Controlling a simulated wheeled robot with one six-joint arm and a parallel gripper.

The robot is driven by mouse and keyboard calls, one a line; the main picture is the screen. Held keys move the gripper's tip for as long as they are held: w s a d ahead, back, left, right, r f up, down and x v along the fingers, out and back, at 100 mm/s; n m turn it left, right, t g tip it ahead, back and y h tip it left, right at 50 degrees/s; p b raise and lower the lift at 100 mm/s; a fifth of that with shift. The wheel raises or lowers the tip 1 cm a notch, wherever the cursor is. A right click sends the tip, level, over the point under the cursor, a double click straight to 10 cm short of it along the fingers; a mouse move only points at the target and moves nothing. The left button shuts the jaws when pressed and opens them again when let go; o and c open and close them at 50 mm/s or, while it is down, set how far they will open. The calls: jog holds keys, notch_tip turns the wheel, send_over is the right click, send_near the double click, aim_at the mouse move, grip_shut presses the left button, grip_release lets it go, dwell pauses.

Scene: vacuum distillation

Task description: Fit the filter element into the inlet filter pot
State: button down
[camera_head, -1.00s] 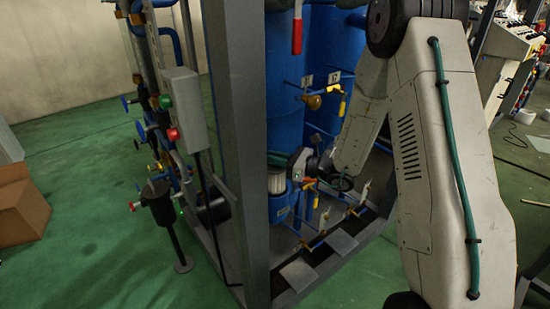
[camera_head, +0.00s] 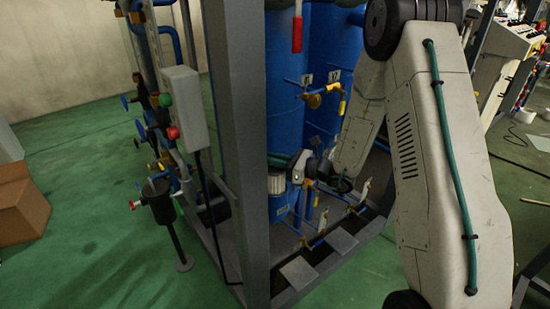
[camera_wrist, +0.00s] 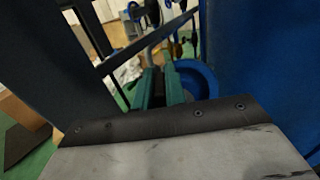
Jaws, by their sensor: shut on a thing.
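In the head view my gripper (camera_head: 282,164) is at the far end of my arm, just right of the grey upright post. It is shut on the filter element (camera_head: 277,183), a small pale ribbed cylinder that looks upright. The element is directly over the blue filter pot (camera_head: 279,208). I cannot tell whether its lower end is inside the rim. The post hides the left side of both. In the wrist view my gripper's two green fingers (camera_wrist: 160,88) reach forward close together. A blue round part (camera_wrist: 200,78) shows beside them; the element cannot be made out there.
The grey post (camera_head: 236,150) stands close left of the pot. Tall blue vessels (camera_head: 285,110) stand behind it. Valves with yellow handles (camera_head: 320,100) and low brass fittings (camera_head: 318,242) are nearby on the right. Open green floor (camera_head: 110,250) lies at left.

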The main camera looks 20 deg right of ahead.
aim_at(275, 176)
jog(key=shift+f, duration=3.25)
jog(key=c, duration=1.4)
grip_release()
jog(key=shift+o, duration=0.2)
jog(key=v, duration=0.8)
jog(key=shift+a, duration=0.1)
